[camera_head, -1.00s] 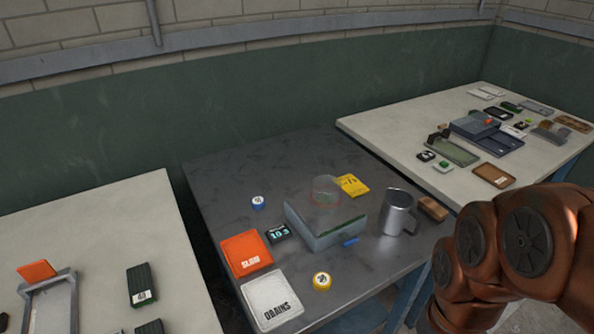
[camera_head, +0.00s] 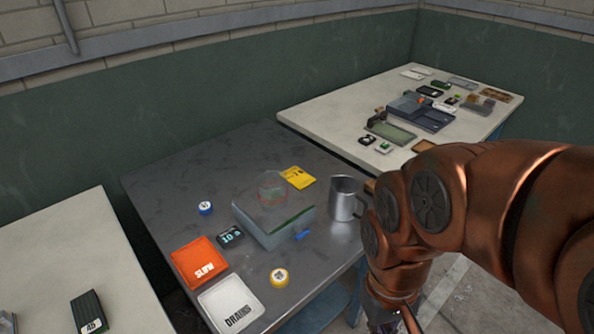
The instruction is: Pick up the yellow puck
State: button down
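The yellow puck (camera_head: 279,277) lies flat near the front edge of the dark middle table (camera_head: 160,170), right of a white tray. It has a pale top with a dark mark and nothing covers it. My copper arm comes in from the right. Its lower end (camera_head: 392,312) points down beside the table's right side, to the right of the puck and apart from it. The gripper's fingers are not in view; they lie past the bottom edge.
An orange tray (camera_head: 199,262), white tray (camera_head: 231,303), small display (camera_head: 230,236) and blue puck (camera_head: 206,208) are left of a grey box (camera_head: 270,234). A metal mug (camera_head: 344,199) and yellow card (camera_head: 298,177) are right. Pale tables (camera_head: 60,250) flank the dark one.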

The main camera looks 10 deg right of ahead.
aim_at(280, 277)
jog(key=z, duration=1.95)
jog(key=k, duration=1.65)
jog(key=u, duration=2.4)
